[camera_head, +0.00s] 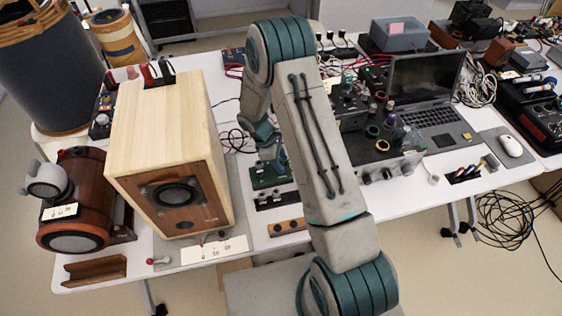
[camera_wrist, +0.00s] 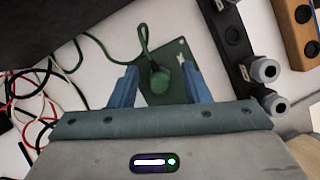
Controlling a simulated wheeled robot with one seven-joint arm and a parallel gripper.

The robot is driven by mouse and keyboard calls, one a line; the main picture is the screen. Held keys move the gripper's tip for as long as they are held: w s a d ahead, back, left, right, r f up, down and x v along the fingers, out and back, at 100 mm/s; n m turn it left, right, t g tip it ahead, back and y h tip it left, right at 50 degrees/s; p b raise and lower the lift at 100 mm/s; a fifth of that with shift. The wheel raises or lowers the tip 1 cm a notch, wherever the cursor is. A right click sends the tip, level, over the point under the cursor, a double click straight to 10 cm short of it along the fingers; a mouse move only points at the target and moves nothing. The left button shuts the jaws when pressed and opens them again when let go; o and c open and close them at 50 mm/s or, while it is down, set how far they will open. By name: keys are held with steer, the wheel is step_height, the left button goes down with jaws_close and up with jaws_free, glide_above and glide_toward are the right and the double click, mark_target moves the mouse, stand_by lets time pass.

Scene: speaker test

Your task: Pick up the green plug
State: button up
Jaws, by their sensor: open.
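In the wrist view the green plug (camera_wrist: 160,79) has a rounded green body with a dark part and a green cable (camera_wrist: 143,42) running up and curving left. It is seen over a dark green plate (camera_wrist: 180,58) on the white table. My gripper (camera_wrist: 161,72) is open, its two blue fingers on either side of the plug, with gaps on both sides. I cannot tell how high the fingers are above the plate. In the head view my gripper (camera_head: 270,158) is over the green plate (camera_head: 268,180), and the plug cannot be made out there.
A wooden speaker (camera_head: 170,150) stands just left of my gripper. A black strip with grey connectors (camera_wrist: 240,55) and a wooden strip with black holes (camera_wrist: 298,30) lie to the right. Loose red, white and black wires (camera_wrist: 35,105) lie left. Electronics and a laptop (camera_head: 425,90) stand further right.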

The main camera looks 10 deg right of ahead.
mark_target(280, 159)
jaws_close()
step_height(280, 159, up, 10)
steer(key=shift+b, duration=1)
steer(key=shift+r, duration=0.15)
step_height(280, 159, up, 4)
steer(key=p, duration=0.2)
steer(key=shift+p, duration=0.4)
steer(key=shift+f, duration=0.2)
